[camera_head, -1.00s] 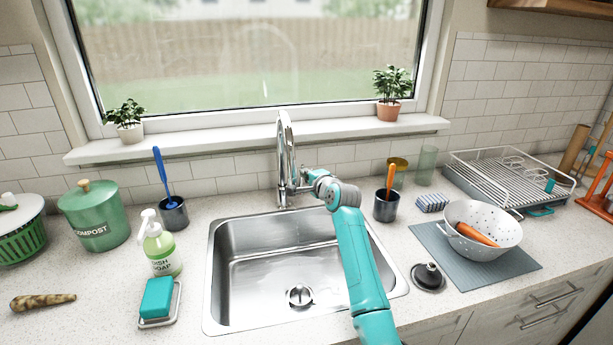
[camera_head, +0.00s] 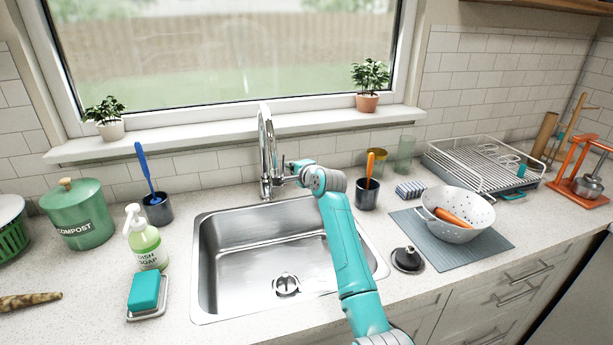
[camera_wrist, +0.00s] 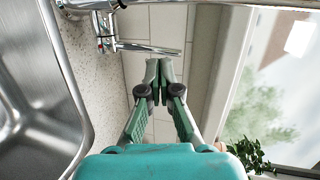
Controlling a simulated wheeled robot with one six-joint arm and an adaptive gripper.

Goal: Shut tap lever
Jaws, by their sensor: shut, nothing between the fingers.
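The chrome tap (camera_head: 266,150) stands behind the sink, its tall curved neck in front of the window. My gripper (camera_head: 291,167) is just right of the tap at low height. In the wrist view my gripper (camera_wrist: 159,66) is shut and empty, with its fingertips close beside the lever's outer part. Whether they touch it I cannot tell. In the head view the lever is hard to make out behind the gripper.
The steel sink (camera_head: 205,270) lies below my arm. A dark cup (camera_head: 367,194) with an orange-handled brush stands close right of my wrist. Left of the tap are another cup (camera_head: 158,210) and a soap bottle (camera_head: 146,240). The windowsill (camera_head: 230,132) is behind.

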